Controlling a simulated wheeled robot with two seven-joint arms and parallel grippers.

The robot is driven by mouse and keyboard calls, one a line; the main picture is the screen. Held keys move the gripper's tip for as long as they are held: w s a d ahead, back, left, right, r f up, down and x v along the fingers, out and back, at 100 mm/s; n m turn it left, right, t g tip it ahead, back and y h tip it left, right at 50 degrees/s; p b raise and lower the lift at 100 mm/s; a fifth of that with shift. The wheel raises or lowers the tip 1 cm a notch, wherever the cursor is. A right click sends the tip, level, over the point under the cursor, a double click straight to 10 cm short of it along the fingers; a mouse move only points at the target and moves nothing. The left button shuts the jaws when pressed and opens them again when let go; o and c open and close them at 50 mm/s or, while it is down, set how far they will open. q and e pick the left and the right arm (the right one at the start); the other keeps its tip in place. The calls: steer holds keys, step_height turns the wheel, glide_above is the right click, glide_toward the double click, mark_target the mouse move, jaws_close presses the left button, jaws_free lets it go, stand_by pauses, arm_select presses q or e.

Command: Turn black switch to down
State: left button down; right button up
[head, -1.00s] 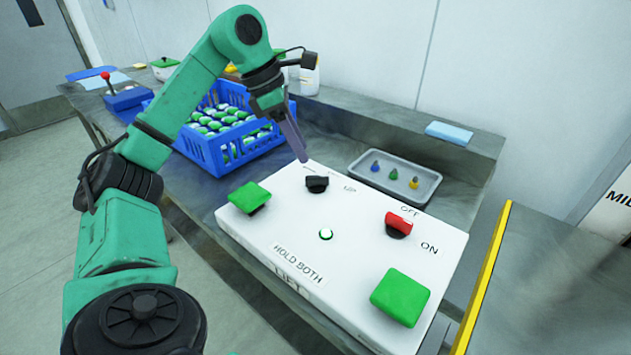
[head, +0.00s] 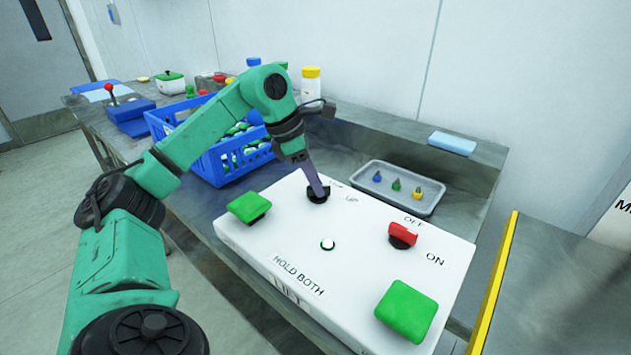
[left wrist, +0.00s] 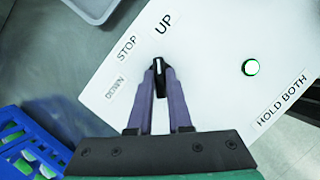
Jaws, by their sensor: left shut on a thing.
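The black switch (head: 318,195) sits at the back left of the white control panel (head: 290,235). In the left wrist view the black switch (left wrist: 160,79) lies between the two purple fingers, its white mark pointing roughly between the STOP and UP labels. The DOWN label (left wrist: 116,90) is to its left. My left gripper (head: 320,188) comes down on the switch from above and is shut on it; it also shows in the left wrist view (left wrist: 160,75). The fingers partly hide the switch in the head view. My right gripper is not in view.
The panel also carries a red switch (head: 402,235), a left green button (head: 250,207), a right green button (head: 406,310) and a lit green lamp (head: 328,244). A blue crate (head: 225,160) stands behind left. A grey tray (head: 430,207) lies behind the panel.

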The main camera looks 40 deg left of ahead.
arm_select(q)
steer(key=shift+n, duration=0.4)
steer(key=shift+s+d+r+n+t+y+p, duration=0.1)
steer(key=shift+n+t+y+p, duration=0.4)
steer(key=shift+n, duration=0.7)
steer(key=n+y+p, duration=0.1)
steer(key=n, duration=0.2)
steer(key=shift+d+r+n+y, duration=0.1)
steer(key=shift+n+y, duration=0.2)
steer(key=n+y+p, duration=0.1)
steer(key=n+p, duration=0.1)
steer(key=n, duration=0.1)
steer(key=n+y+p, duration=0.1)
steer(key=n+p, duration=0.1)
steer(key=n, duration=0.1)
steer(key=shift+d+p, duration=0.2)
steer(key=shift+p, duration=0.15)
steer(key=n+y+p, duration=0.1)
steer(key=n, duration=0.1)
steer(key=shift+n+g, duration=0.3)
steer(key=shift+n, duration=0.1)
steer(key=shift+n+g+y+p, duration=0.3)
steer(key=shift+n+y+p, duration=0.2)
steer(key=shift+n, duration=0.7)
steer(key=c, duration=0.8)
jaws_free()
steer(key=shift+c, duration=0.2)
